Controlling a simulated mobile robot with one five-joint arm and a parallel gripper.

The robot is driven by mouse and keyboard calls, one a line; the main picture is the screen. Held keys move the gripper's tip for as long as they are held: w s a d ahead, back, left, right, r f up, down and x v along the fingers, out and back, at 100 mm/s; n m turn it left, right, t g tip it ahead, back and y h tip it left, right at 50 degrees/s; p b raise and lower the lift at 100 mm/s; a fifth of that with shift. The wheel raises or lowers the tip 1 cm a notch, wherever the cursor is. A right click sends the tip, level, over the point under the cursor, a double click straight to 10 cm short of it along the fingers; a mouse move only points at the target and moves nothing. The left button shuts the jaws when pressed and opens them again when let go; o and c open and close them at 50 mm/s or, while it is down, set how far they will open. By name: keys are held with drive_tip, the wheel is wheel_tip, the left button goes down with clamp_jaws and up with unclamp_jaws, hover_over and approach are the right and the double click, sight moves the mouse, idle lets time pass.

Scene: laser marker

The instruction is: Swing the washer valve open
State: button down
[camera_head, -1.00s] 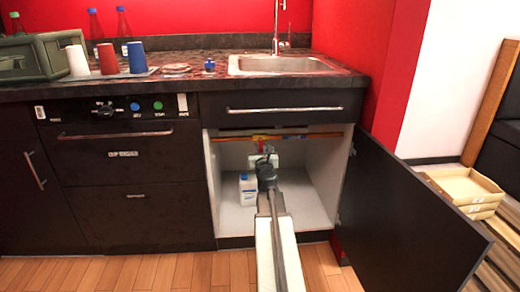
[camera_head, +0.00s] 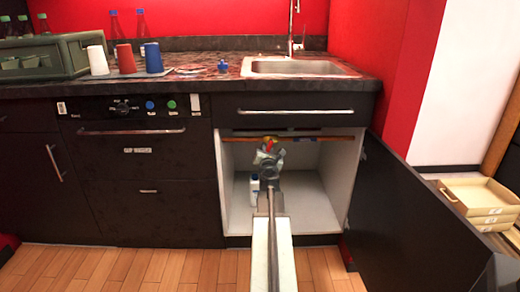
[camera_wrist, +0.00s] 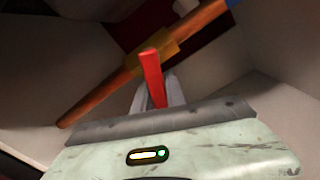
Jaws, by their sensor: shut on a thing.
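The washer valve is a red lever (camera_wrist: 152,72) on a brass body (camera_wrist: 172,50), set on a copper pipe (camera_wrist: 100,97) that runs diagonally in the wrist view. In the head view the pipe (camera_head: 318,138) crosses the upper part of the open sink cabinet. My gripper (camera_wrist: 158,92) has its grey fingers closed around the lower part of the lever. The lever stands up across the pipe in the wrist view. In the head view my gripper (camera_head: 268,152) is at the pipe, and mostly hides the valve.
A white bottle (camera_head: 254,188) stands on the cabinet floor left of my arm. The open cabinet door (camera_head: 425,215) stands out on the right. The drawer front (camera_head: 295,112) is just above the opening. The right side of the cabinet floor is clear.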

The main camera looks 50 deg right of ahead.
drive_tip(key=shift+w+a, duration=0.2)
drive_tip(key=shift+w, duration=0.05)
drive_tip(key=c, duration=1.4)
unclamp_jaws()
drive_tip(key=shift+f, duration=0.1)
drive_tip(key=shift+o, duration=0.2)
drive_tip(key=shift+s+d, duration=0.1)
drive_tip(key=v, duration=0.7)
drive_tip(key=shift+s+a, duration=0.3)
